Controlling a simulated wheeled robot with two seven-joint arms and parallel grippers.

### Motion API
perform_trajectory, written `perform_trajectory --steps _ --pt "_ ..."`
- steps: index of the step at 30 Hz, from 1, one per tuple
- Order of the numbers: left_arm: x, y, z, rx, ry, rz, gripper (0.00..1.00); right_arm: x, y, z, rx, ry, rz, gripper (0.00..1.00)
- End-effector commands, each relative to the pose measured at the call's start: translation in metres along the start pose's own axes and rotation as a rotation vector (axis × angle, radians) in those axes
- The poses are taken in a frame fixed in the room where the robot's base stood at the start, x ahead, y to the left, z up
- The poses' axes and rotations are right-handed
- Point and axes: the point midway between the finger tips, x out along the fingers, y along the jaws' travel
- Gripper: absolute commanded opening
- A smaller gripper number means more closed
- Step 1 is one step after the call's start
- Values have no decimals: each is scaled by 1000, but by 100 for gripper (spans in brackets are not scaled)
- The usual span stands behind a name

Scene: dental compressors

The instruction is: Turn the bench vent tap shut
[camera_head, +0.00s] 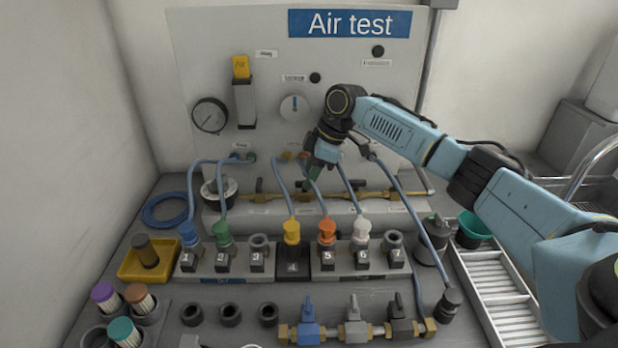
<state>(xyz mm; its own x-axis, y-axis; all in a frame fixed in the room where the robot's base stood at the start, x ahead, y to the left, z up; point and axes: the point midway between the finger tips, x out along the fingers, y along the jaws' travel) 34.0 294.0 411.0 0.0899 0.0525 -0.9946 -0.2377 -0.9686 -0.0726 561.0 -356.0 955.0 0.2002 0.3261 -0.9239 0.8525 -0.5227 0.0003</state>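My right gripper (314,176) comes in from the right and points down at the back of the bench, in front of the panel. A small dark green piece shows at its tip, just above the brass pipe (265,196). I cannot tell whether the fingers are closed on it or only beside it. The arm hides part of the pipe's fittings. At the front stand a blue-handled tap (308,318), a grey-handled tap (353,322) and a black-handled tap (398,318) on a brass line. No readable label shows which tap is the bench vent. My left gripper is out of view.
The "Air test" panel (220,60) carries a gauge (209,115) and a dial (295,108). Numbered sockets (215,262) with coloured plugs and blue hoses cross the bench. A yellow tray (130,262) stands left, a white rack (500,292) right.

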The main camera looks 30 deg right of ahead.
Motion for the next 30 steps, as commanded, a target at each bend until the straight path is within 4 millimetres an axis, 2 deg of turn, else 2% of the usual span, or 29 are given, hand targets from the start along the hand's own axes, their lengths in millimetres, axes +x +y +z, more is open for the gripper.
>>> perform_trajectory --steps 3,11,12,20,30 --pt "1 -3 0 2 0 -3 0 7 0 0 0 -1 0 35" --pt "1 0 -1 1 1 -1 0 8 0 0 0 -1 0 35" --pt "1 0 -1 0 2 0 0 8 0 0 0 -1 0 33" --pt "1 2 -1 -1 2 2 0 8 0 0 0 -1 0 0" --pt "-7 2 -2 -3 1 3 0 6 -1 -1 22 -1 9 0"
